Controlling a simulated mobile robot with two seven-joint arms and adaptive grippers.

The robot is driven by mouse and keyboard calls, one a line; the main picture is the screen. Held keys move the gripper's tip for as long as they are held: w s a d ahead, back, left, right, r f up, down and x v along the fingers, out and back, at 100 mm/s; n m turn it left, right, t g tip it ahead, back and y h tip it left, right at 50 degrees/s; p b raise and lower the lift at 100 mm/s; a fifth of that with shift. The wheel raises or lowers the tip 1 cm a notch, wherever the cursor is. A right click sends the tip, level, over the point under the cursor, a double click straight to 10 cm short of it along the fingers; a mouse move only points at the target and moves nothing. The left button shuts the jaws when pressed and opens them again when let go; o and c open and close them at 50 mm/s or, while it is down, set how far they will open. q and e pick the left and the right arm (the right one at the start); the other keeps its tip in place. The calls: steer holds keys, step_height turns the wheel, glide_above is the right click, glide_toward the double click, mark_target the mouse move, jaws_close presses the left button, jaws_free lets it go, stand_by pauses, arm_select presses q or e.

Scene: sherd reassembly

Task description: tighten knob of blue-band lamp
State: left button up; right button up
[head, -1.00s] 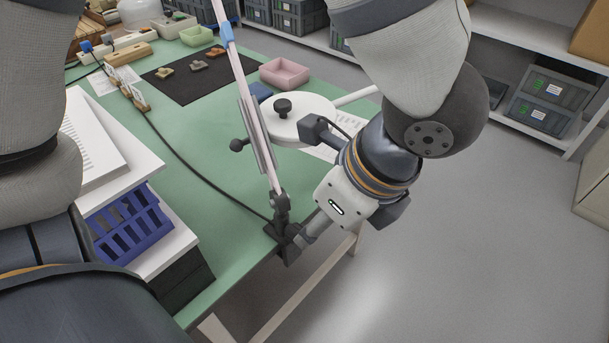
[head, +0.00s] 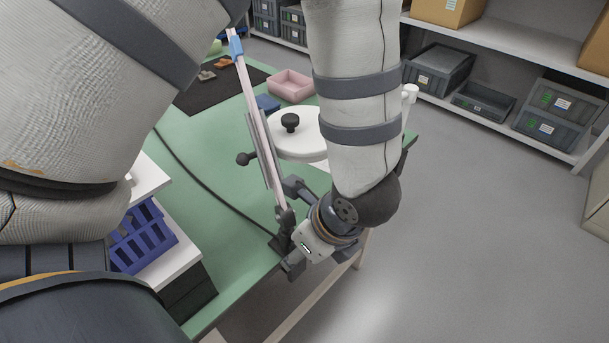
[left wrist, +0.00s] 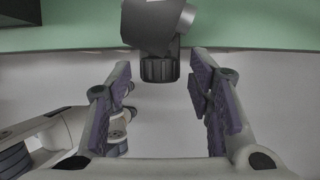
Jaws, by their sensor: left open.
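The blue-band lamp's slim pink pole (head: 256,110) has a blue band (head: 236,47) near its top and a dark clamp foot (head: 284,236) at the table edge. My left gripper (head: 291,228) is beside this foot, to its right; the arm reaches down from above. In the left wrist view a ribbed black knob (left wrist: 160,69) under a dark clamp part (left wrist: 152,25) appears centred between the open fingers (left wrist: 161,80), with a gap on both sides. The knob is hard to make out in the head view. My right gripper is not in view.
A round white lamp head (head: 296,138) with a black knob is behind the pole. Right of the table is open floor.

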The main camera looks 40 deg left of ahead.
arm_select(q)
jaws_close()
steer(key=shift+w+g, duration=0.15)
steer(key=shift+g, duration=0.35)
steer(key=shift+w+f+m+g+b, duration=0.1)
steer(key=shift+f+m+g+b, duration=0.15)
steer(key=shift+g+b, duration=0.45)
steer(key=shift+r+p, duration=0.25)
steer(key=shift+p, duration=0.05)
steer(key=shift+w+a+r, duration=0.1)
jaws_free()
steer(key=v, duration=1.2)
steer(key=shift+d, duration=0.25)
